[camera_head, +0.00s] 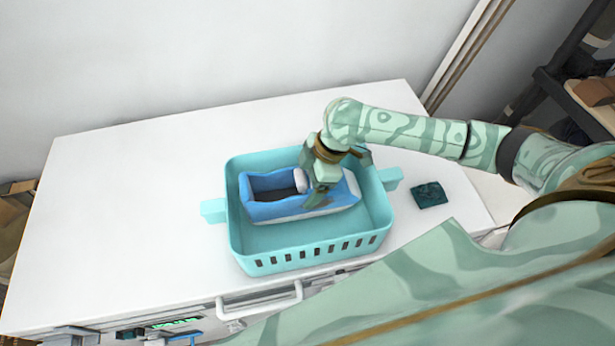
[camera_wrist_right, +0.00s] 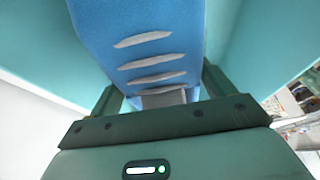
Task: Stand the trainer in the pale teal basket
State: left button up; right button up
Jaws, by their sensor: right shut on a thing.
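The blue trainer (camera_head: 290,208) with a pale sole is inside the pale teal basket (camera_head: 310,255) in the head view, its opening facing up and its heel to the left. My right gripper (camera_head: 318,195) reaches down over the basket and is shut on the trainer near its laces. In the right wrist view the trainer (camera_wrist_right: 140,50) with its pale laces lies between the fingers of my right gripper (camera_wrist_right: 160,95), with teal basket walls on both sides. Whether the sole touches the basket floor is hard to tell. My left gripper is not in view.
The basket stands on a white cabinet top (camera_head: 120,200) with free room to its left. A dark teal folded cloth (camera_head: 429,194) lies right of the basket. A white handle (camera_head: 260,302) is on the cabinet front. A shelf with shoes (camera_head: 590,95) is at the far right.

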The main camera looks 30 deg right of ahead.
jog(key=o, duration=1.5)
jog(key=shift+c, duration=0.2)
jog(key=shift+r, duration=0.1)
jog(key=p+v, duration=0.2)
jog(key=v, duration=1.1)
jog(key=shift+a+p, duration=0.25)
jog(key=shift+p, duration=0.05)
